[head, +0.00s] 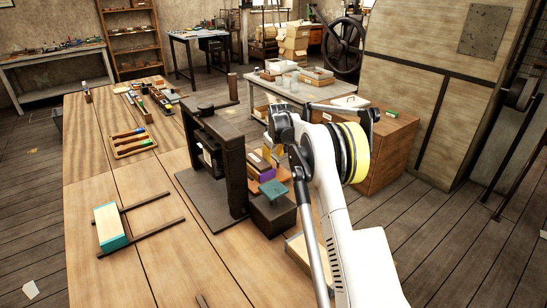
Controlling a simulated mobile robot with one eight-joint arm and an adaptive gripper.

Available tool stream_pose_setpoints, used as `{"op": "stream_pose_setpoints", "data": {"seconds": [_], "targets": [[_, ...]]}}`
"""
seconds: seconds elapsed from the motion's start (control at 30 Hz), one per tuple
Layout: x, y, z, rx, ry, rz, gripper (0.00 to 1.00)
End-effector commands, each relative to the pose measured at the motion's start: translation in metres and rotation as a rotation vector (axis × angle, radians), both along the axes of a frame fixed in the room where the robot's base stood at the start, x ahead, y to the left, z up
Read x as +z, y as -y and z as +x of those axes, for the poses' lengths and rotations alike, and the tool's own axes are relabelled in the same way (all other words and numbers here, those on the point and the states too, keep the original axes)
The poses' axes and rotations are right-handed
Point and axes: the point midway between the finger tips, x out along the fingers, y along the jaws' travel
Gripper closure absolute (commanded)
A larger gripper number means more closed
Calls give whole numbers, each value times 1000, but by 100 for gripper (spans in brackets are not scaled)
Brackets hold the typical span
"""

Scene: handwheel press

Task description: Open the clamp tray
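No part is clearly marked as the clamp tray, and I cannot tell which piece it is. A dark press (215,150) with an upright frame and a flat base stands on the wooden table, left of my arm. Two dark parallel rails (158,239) lie at the table's left front, with a cream block with a teal edge (110,225) at their left end. A shallow wooden tray (132,149) holding several coloured-handled tools lies farther back. My white arm, with a yellow ring, rises at the right, apart from these things. My gripper's fingertips do not show.
A dark box with a teal top (273,213) and small coloured boxes stand right of the press, partly behind my arm. A wooden cabinet (392,160) stands to the right. The table (190,270) has bare room at its front.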

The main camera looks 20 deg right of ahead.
Motion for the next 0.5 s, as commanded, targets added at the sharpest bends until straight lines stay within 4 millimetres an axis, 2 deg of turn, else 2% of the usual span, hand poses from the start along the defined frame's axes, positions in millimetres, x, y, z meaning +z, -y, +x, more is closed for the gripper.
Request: {"op": "stream_pose_setpoints", "data": {"seconds": [0.17,0.5], "targets": [[21,-2,-9,0,0,0,68],[87,-10,-40,0,0,0,68]]}}
